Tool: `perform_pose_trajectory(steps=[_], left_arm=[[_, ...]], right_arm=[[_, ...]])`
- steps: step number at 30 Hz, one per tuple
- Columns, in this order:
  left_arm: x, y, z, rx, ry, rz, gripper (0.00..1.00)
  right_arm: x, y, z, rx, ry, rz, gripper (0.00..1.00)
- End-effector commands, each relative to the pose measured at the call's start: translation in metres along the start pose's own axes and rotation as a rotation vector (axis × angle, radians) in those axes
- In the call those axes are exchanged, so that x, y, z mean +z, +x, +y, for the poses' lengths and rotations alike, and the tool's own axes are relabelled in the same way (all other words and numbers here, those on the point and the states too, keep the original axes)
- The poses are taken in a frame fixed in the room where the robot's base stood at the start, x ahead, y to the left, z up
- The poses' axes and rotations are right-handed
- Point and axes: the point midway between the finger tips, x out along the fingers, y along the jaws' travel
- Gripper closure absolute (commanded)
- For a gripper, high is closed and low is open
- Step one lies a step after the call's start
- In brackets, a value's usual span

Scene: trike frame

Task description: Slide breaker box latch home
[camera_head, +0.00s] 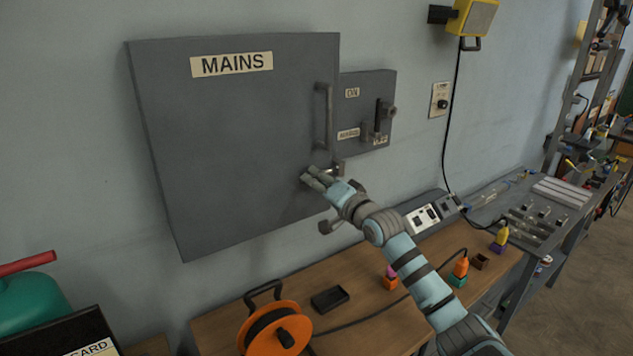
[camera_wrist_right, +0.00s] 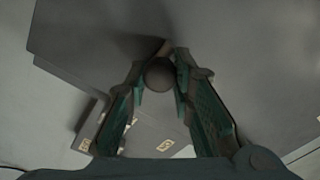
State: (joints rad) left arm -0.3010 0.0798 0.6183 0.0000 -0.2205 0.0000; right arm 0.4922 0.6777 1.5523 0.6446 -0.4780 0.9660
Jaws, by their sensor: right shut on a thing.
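The grey breaker box (camera_head: 235,140) marked MAINS is on the wall, its front cover shut as far as I can see. A vertical bar handle (camera_head: 323,115) is near its right edge. My right gripper (camera_head: 318,178) is at the lower right part of the cover, below the handle. In the right wrist view, a dark round knob (camera_wrist_right: 160,74) sits between the fingertips of my right gripper (camera_wrist_right: 160,80), which is shut on it. It looks like the latch's knob; the gripper hides most of the latch in the head view. My left gripper is not in view.
A smaller grey switch box (camera_head: 362,95) with a lever adjoins on the right. Below is a wooden bench (camera_head: 375,315) with an orange cable reel (camera_head: 275,330), a black tray (camera_head: 329,299) and coloured plugs. A green container (camera_head: 38,305) is at the lower left.

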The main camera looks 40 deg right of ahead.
Motion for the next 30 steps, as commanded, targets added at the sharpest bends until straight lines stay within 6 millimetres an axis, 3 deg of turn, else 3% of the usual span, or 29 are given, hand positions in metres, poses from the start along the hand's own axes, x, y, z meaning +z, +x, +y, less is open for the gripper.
perform_pose_trajectory(steps=[7,13,22,23,24,26,30], left_arm=[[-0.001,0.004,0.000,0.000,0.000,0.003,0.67],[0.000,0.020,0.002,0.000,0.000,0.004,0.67],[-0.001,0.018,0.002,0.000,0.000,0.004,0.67],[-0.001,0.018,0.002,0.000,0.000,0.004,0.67],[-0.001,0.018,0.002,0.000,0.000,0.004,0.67],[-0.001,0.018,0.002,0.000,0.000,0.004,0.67],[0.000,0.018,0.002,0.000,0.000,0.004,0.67]], right_arm=[[-0.003,0.001,0.004,0.001,0.000,0.000,1.00],[-0.025,0.001,0.021,-0.001,0.000,0.002,1.00],[-0.030,0.000,0.020,-0.003,0.000,0.002,1.00],[-0.030,0.000,0.020,-0.003,0.000,0.003,0.75],[-0.030,0.000,0.020,-0.003,0.000,0.003,0.69],[-0.030,0.000,0.020,-0.003,0.000,0.003,0.59],[-0.030,0.000,0.020,-0.002,0.000,0.001,0.58]])
